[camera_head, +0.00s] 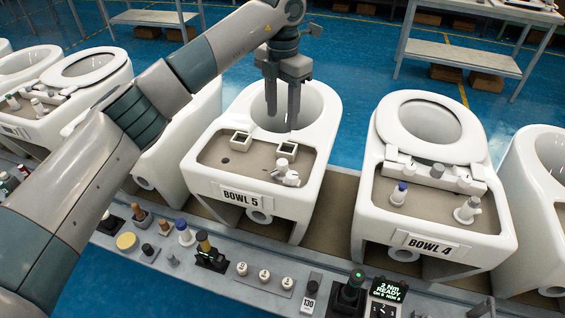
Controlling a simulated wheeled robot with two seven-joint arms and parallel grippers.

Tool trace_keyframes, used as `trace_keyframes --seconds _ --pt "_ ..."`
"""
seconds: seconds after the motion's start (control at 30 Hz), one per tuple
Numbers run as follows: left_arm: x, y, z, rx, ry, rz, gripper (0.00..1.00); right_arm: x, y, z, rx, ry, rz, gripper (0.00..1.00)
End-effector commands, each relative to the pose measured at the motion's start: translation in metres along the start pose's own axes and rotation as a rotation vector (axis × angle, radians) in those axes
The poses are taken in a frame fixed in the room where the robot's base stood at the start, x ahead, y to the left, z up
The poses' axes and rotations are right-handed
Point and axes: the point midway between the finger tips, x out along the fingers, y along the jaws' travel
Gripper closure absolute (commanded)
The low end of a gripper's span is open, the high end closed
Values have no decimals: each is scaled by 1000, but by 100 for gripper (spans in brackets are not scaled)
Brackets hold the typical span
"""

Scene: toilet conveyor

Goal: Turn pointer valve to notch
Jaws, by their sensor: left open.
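The toilet labelled BOWL 5 (245,196) stands upright in the middle of the view. On the right of its sunken brown deck is a small white valve-like fitting (287,174), with a round body and an arm sticking out. It looks like the pointer valve; any notch is too small to make out. My left gripper (282,117) points down over the open bowl, behind the fitting and apart from it. Its two fingers are spread with nothing between them. My right gripper is not in view.
Two square sockets and a dark hole are in the same deck. The BOWL 4 toilet (430,240) stands to the right. A grey parts rail (225,287) in front carries knobs, several white numbered pieces and a lit READY display (387,291). My left arm covers the left side.

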Motion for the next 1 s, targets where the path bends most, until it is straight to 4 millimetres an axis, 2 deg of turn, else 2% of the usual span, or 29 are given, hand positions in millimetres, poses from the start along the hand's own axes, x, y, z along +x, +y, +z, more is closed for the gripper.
trace_keyframes --seconds 0.3,0.47,0.63,0.8,1.0 --pt "4 -1 0 1 -2 -3 56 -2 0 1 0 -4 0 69" --pt "15 -1 0 1 0 -4 56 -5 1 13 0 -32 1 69" --pt "36 -1 0 0 0 -6 56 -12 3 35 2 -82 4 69" --pt "66 -2 0 1 0 -6 56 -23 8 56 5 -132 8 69" --pt "102 -2 0 1 1 -6 56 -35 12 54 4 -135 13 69"
